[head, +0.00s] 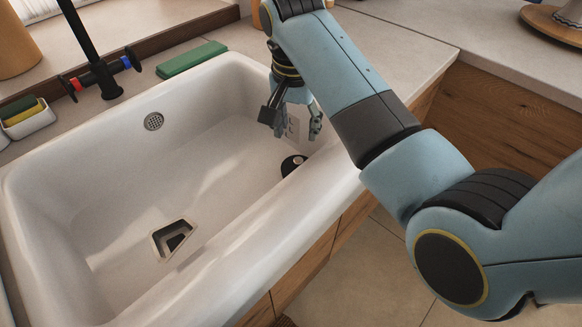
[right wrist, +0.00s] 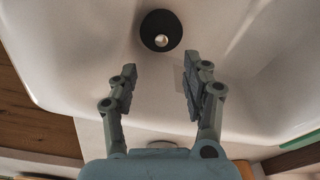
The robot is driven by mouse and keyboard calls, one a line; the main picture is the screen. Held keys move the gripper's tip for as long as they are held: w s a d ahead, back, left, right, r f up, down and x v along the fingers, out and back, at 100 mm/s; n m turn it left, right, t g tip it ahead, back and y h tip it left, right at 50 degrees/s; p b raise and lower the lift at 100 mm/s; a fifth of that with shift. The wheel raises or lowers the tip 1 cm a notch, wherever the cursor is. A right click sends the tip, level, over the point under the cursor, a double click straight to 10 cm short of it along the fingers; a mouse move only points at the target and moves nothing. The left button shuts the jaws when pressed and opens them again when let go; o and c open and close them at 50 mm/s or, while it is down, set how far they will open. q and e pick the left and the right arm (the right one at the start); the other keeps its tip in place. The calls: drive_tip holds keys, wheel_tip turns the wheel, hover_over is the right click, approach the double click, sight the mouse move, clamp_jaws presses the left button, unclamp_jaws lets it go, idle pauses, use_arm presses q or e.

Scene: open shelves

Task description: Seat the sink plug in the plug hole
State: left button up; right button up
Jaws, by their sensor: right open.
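The sink plug (head: 292,164) is a black disc with a pale knob on top. It lies on the sink floor near the right end wall, and shows whole in the right wrist view (right wrist: 161,28). The plug hole (head: 173,240) is a dark opening with a squarish pale rim in the sink floor, left of and nearer than the plug. My right gripper (head: 291,122) hangs over the sink's right end, above the plug. Its fingers (right wrist: 160,80) are apart with nothing between them; the plug is beyond the tips. My left gripper is not in view.
The white sink (head: 60,180) has raised walls around plug and hole, with clear floor between. A round overflow grille (head: 153,121) is in its back wall. A black tap (head: 101,78), green block (head: 192,58) and sponge holder (head: 28,122) stand behind.

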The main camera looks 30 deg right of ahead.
hover_over(298, 160)
drive_tip(key=a, duration=0.1)
wheel_tip(298, 160, down, 6)
drive_tip(key=shift+s+f+b, duration=0.1)
drive_tip(key=shift+b, duration=0.3)
drive_tip(key=f, duration=0.3)
drive_tip(key=d+f, duration=0.1)
drive_tip(key=f, duration=0.1)
drive_tip(key=shift+f, duration=0.15)
clamp_jaws()
